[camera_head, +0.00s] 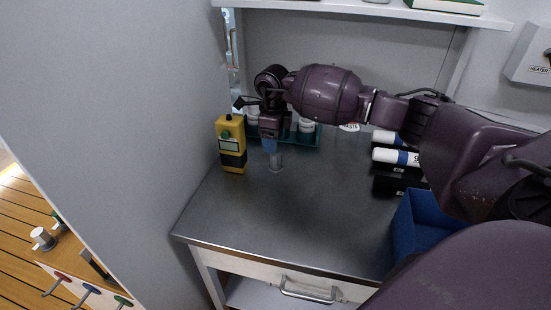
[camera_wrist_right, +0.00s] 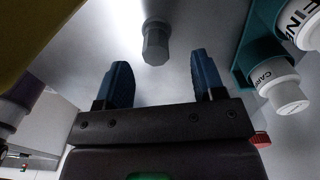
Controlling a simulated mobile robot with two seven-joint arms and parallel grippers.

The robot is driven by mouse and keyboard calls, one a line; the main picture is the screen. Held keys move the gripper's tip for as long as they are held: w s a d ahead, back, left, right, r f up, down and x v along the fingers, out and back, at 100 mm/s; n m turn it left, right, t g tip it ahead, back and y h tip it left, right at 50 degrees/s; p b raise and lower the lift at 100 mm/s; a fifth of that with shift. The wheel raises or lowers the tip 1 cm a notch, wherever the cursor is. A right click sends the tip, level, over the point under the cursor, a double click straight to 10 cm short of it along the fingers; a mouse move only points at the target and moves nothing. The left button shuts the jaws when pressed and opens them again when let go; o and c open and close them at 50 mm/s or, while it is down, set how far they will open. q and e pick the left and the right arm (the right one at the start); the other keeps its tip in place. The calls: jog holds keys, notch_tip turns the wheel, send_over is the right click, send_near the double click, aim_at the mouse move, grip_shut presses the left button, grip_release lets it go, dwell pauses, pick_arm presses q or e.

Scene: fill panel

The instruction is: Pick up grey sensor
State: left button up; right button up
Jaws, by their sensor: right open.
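The grey sensor (camera_head: 276,161) is a small grey cylinder standing on the metal bench top near its back left. In the right wrist view the sensor (camera_wrist_right: 155,44) shows a faceted grey end, just beyond the gap between my fingers. My right gripper (camera_head: 270,147) has blue fingertips and hangs close beside the sensor, partly overlapping it in the head view. In the wrist view the right gripper (camera_wrist_right: 160,62) is open, with nothing between its fingers. My left gripper is not in view.
A yellow and black device (camera_head: 231,143) stands close left of my right gripper. A teal rack (camera_head: 312,141) with white-capped containers (camera_wrist_right: 286,95) stands behind and right. White-and-blue cylinders (camera_head: 387,156) and a blue bin (camera_head: 408,222) are at the right. The bench's front middle is clear.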

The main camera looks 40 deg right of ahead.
aim_at(276, 156)
jog(key=f, duration=0.2)
jog(key=s+f, duration=0.1)
jog(key=f, duration=0.2)
jog(key=shift+s, duration=0.15)
jog(key=shift+f, duration=0.45)
jog(key=shift+r, duration=0.1)
jog(key=c, duration=1)
